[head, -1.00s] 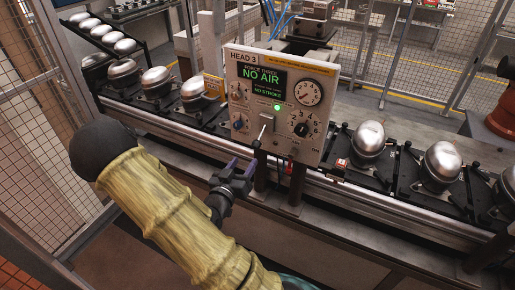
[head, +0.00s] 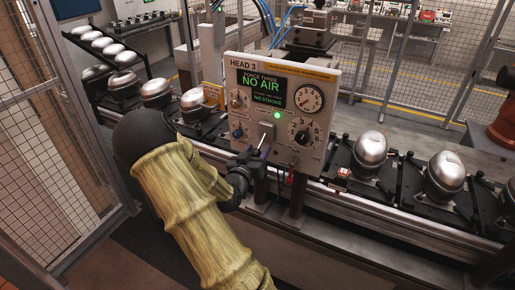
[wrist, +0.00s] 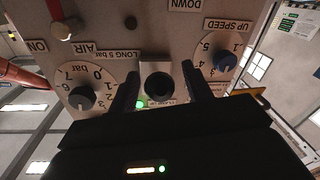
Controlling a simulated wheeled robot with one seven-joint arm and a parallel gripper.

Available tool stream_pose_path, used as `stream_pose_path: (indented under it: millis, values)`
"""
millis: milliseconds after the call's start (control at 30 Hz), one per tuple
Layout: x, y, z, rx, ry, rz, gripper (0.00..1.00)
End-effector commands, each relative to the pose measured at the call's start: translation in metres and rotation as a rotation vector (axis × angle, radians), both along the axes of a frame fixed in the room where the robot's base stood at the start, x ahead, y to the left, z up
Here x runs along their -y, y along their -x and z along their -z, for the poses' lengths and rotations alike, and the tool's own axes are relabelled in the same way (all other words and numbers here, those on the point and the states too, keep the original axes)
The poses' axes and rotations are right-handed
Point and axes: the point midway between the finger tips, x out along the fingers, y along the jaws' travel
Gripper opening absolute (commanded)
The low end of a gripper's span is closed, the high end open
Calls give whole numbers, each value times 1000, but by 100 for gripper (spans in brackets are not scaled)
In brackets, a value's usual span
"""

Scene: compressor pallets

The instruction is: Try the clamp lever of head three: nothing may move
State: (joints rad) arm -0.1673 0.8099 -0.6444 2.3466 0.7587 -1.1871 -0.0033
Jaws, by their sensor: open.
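The Head 3 panel (head: 325,76) stands upright over the line; its screen (head: 265,87) reads "NO AIR" and "NO STROKE". The clamp lever (head: 264,135) is a pale stalk on a light plate at the panel's middle, slanting down; its lower end is hidden by my gripper in the head view. My gripper (head: 254,155) is open just in front of the lever's lower end. In the wrist view, inverted, its fingers (wrist: 158,92) stand either side of a round black knob (wrist: 158,82), apparently the lever's end. I cannot tell whether they touch it.
A green lamp (head: 277,115) is lit above the lever. A gauge (head: 308,99) and a dial (head: 301,133) are to its right, two small knobs to its left. Silver compressors (head: 370,149) sit on black pallets along the conveyor. A mesh fence (head: 75,130) stands at left.

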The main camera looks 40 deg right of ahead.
Motion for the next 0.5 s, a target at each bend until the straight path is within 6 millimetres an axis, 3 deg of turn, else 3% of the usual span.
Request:
stream_pose_path:
  millis: [367, 500]
  values:
    - [9, -4, 1, 0, 0, 0, 50]
    - [8, -4, 1, 0, 0, 0, 26]
